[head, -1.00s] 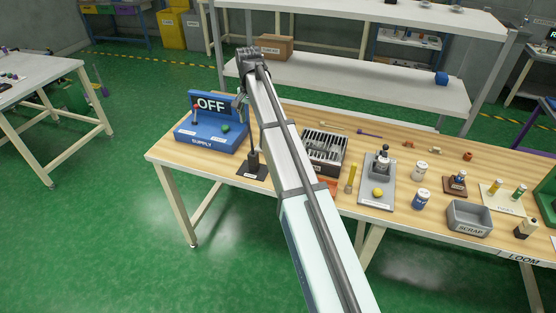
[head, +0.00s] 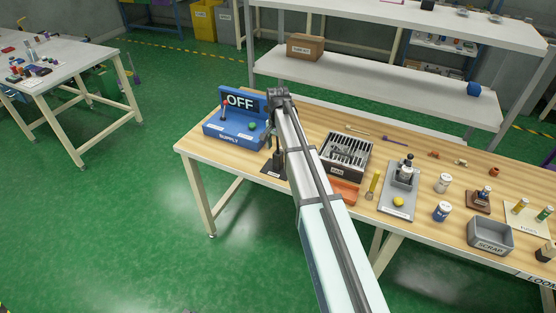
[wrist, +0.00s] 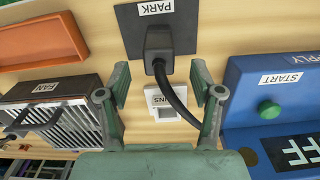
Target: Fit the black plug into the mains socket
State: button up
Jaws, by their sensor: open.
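The black plug (wrist: 158,42) stands on the dark PARK pad (wrist: 185,28) in the wrist view, with its black cable curving down to the right. The white mains socket (wrist: 166,108), its label partly hidden by the cable, lies below the plug in that view. My gripper (wrist: 160,88) is open and empty; its fingertips are on either side of the plug's lower end in the picture. In the head view the plug (head: 278,157) shows beside my arm, which hides most of the gripper and the socket.
The blue SUPPLY box (head: 222,138) reads OFF and has a green START button (wrist: 269,109). The FAN unit (head: 347,157) and an orange tray (head: 344,192) are on the other side. A grey scrap bin (head: 491,238) stands farther right.

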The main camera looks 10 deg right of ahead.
aim_at(278, 153)
jog(key=shift+f+p, duration=1.2)
jog(key=shift+f, duration=1.4)
jog(key=shift+s, duration=0.1)
grip_shut()
